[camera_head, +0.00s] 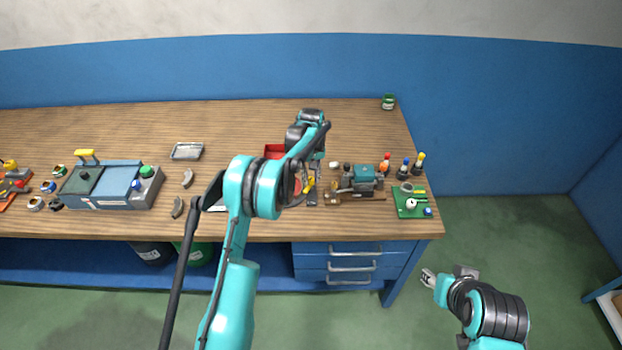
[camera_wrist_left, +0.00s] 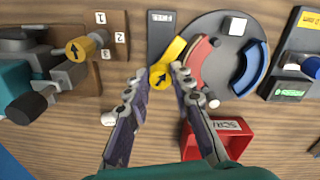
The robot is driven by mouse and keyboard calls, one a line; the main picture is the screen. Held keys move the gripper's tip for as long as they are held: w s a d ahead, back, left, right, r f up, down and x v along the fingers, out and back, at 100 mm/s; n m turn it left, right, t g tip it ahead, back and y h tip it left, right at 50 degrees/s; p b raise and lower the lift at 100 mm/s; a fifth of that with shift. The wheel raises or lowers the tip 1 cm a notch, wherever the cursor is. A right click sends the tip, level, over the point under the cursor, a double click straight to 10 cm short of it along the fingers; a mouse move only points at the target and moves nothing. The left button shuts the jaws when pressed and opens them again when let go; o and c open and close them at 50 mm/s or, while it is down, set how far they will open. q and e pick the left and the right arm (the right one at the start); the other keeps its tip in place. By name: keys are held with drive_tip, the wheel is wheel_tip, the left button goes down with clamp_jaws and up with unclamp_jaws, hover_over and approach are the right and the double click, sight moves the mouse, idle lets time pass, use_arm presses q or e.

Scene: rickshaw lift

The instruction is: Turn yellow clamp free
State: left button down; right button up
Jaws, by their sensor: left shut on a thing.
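In the head view the yellow clamp (camera_head: 309,184) is small and partly hidden by my left arm. My right gripper (camera_head: 428,278) hangs off the bench at lower right, away from the clamp.
A vise-like device (camera_wrist_left: 60,75) with another yellow arrow knob stands left, beside numbers 1, 2 and 3. A red tray (camera_wrist_left: 236,130) lies close to the right finger. A green board (camera_head: 403,210) sits at the bench's right end. The back middle of the bench is mostly clear.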

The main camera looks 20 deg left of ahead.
sight(311, 179)
use_arm(q)
drive_tip(key=n+b, duration=0.1)
drive_tip(key=n, duration=0.4)
drive_tip(key=shift+n, duration=0.4)
idle(0.4)
drive_tip(key=c, duration=1.3)
unclamp_jaws()
drive_tip(key=shift+r, duration=0.1)
wheel_tip(311, 179, up, 12)
